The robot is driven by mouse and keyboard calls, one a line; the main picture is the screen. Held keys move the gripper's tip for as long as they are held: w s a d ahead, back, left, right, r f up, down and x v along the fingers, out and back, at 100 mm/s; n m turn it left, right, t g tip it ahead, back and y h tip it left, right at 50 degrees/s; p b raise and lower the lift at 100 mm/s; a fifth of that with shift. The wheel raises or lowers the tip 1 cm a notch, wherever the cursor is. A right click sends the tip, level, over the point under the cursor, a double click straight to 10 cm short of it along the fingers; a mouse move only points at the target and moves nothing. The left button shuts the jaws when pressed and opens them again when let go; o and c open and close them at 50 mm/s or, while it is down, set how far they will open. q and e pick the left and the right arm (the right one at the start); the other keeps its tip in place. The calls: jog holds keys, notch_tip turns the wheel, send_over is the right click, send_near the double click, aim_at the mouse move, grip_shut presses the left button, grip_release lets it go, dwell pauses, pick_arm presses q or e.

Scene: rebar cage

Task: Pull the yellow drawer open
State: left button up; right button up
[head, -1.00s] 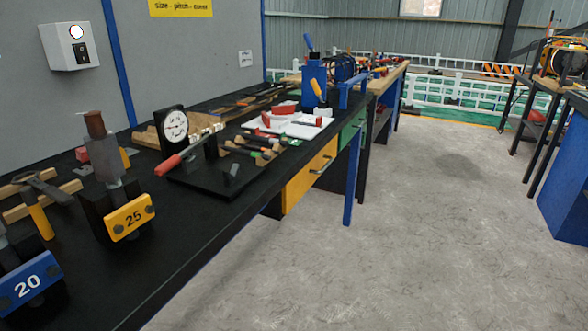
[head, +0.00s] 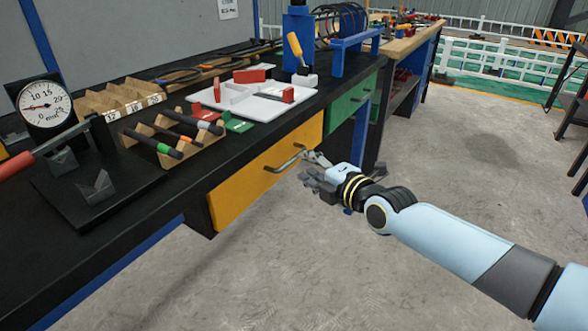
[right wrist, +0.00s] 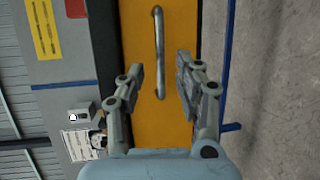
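The yellow drawer (head: 240,192) is shut, flush under the black workbench top. Its grey bar handle (head: 286,159) runs across the front. My right gripper (head: 306,168) is open and empty, just in front of the handle near its right end. In the right wrist view the drawer front (right wrist: 178,110) fills the middle, and the handle (right wrist: 158,50) lies ahead of and between the spread fingers (right wrist: 160,80), apart from them. My left gripper is not in view.
A green drawer (head: 352,100) sits right of the yellow one, with a blue bench leg (head: 361,125) beside it. On the bench top stand a torque dial (head: 45,105), a white tray (head: 250,108) and a wooden tool rack (head: 150,142). The concrete floor in front is clear.

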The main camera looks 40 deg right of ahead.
aim_at(295, 160)
jog(key=w+b, duration=0.1)
jog(key=w, duration=0.2)
jog(key=w+f+b, duration=0.1)
jog(key=w, duration=0.2)
jog(key=shift+f, duration=0.1)
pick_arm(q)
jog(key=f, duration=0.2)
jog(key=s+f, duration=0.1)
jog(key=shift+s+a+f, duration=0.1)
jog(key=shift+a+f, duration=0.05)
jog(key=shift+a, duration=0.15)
pick_arm(e)
jog(key=shift+a, duration=0.1)
jog(key=shift+c, duration=0.6)
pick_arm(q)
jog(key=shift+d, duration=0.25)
pick_arm(e)
grip_shut()
